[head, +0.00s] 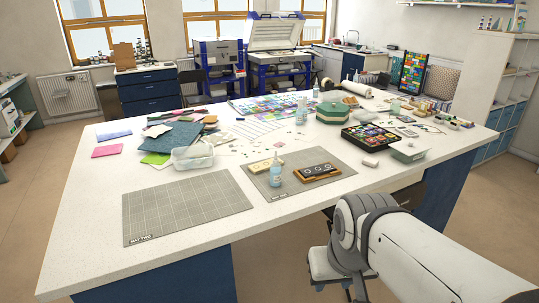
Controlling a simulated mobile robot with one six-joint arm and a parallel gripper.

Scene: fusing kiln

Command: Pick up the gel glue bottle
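A small clear bottle (275,174) with pale blue contents and a thin nozzle stands upright on the right grey mat (263,188). It looks like the gel glue bottle, but its label is too small to read. My arm comes in from the lower right, in front of the table edge. My gripper is not in view. Nothing covers the bottle.
Another bottle (302,115) stands farther back on the white table (85,215). A clear plastic tub (193,163) sits left of the bottle, beside coloured sheets. A black tray of coloured pieces (346,141) is to the right. The left grid mat (185,208) is empty.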

